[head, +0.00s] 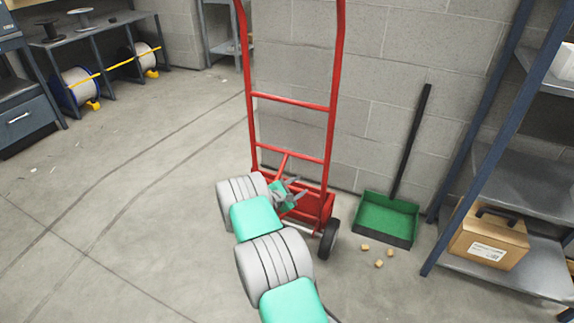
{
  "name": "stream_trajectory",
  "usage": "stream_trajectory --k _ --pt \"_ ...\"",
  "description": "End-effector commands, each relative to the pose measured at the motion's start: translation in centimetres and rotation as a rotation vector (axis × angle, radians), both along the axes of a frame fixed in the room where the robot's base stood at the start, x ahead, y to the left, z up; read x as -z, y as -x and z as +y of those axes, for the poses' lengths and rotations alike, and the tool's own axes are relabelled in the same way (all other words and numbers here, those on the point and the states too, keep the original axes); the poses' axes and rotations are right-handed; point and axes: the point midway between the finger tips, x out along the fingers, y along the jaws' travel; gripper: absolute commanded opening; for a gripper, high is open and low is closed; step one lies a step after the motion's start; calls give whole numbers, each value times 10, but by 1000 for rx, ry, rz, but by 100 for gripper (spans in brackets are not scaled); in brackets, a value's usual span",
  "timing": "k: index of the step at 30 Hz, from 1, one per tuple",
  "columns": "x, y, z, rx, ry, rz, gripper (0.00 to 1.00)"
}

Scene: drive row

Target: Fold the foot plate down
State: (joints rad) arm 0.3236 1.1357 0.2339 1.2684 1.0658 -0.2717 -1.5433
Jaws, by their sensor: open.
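A red hand truck (290,104) stands upright against the grey block wall. Its foot plate (313,205) is a red panel low on the frame and appears folded up. My arm partly covers it, so its left part and lower edge are hard to see. My gripper (292,191) is at the end of my arm, open, right in front of the foot plate. Whether the fingers touch the plate cannot be told from this view.
A black wheel (329,240) is at the truck's lower right. A green dustpan (386,219) with a long handle leans on the wall; three small tan blocks (379,264) lie nearby. A shelf holds a cardboard box (488,235).

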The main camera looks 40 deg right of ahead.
Motion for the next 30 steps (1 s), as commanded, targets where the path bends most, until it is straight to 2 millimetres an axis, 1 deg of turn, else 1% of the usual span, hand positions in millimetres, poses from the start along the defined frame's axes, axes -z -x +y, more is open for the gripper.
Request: stream_trajectory --k 1,3,7,11,15,27,29,30 --pt "-18 -4 3 5 -20 -30 43" --pt "-33 -9 9 16 -55 -72 43" --pt "-58 -16 20 35 -116 -147 43" --pt "-77 -20 30 52 -168 -201 43" --pt "-86 -23 36 62 -199 -234 43" --pt "-86 -23 38 64 -206 -241 43" --pt "-92 -24 39 66 -211 -249 43" --pt "-102 -26 43 70 -227 -267 43"
